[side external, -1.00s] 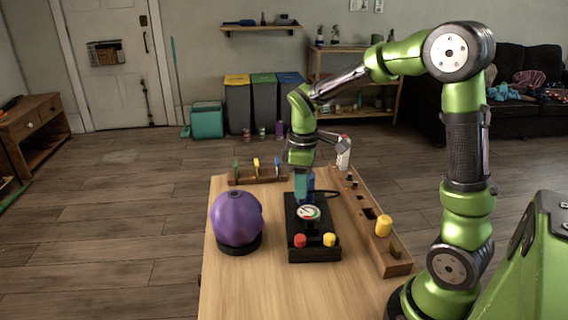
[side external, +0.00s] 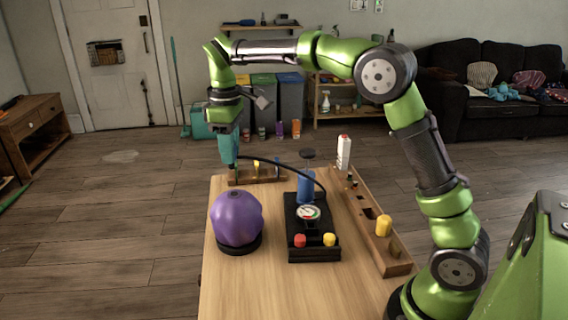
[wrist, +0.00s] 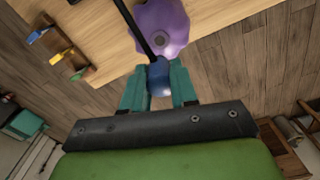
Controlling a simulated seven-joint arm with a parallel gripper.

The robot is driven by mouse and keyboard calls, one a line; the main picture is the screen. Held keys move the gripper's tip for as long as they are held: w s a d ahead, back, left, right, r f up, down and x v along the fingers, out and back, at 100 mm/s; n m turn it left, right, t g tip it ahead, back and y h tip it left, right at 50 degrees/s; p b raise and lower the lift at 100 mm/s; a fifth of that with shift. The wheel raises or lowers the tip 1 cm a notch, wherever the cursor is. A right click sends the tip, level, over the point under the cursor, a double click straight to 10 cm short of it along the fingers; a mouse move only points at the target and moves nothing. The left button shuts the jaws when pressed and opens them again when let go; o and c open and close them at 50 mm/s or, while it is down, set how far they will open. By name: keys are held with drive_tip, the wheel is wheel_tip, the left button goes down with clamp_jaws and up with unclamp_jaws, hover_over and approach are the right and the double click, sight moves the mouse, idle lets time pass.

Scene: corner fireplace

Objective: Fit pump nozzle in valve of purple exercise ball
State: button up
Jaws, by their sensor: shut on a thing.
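The purple exercise ball (side external: 237,222) sits in a dark ring stand at the left of the table. In the wrist view the ball (wrist: 177,15) shows a round dark valve (wrist: 159,40). My gripper (side external: 230,158) is above and behind the ball, apart from it. Its teal fingers are shut on the blue pump nozzle (wrist: 159,76), whose black hose (side external: 277,160) arcs to the pump. The nozzle's tip is hard to make out. The pump (side external: 306,188) has a blue cylinder on a black base with a gauge, a red knob and a yellow knob.
A wooden rack (side external: 242,181) with coloured pieces stands at the table's back edge, below my gripper. A long wooden holder (side external: 397,268) with a yellow cylinder and a white bottle (side external: 344,150) runs along the right. The table front is clear.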

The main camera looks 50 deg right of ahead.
sight(232, 168)
drive_tip(key=shift+f, duration=0.1)
drive_tip(key=shift+f, duration=3.15)
drive_tip(key=shift+f, duration=1.4)
drive_tip(key=o, duration=1)
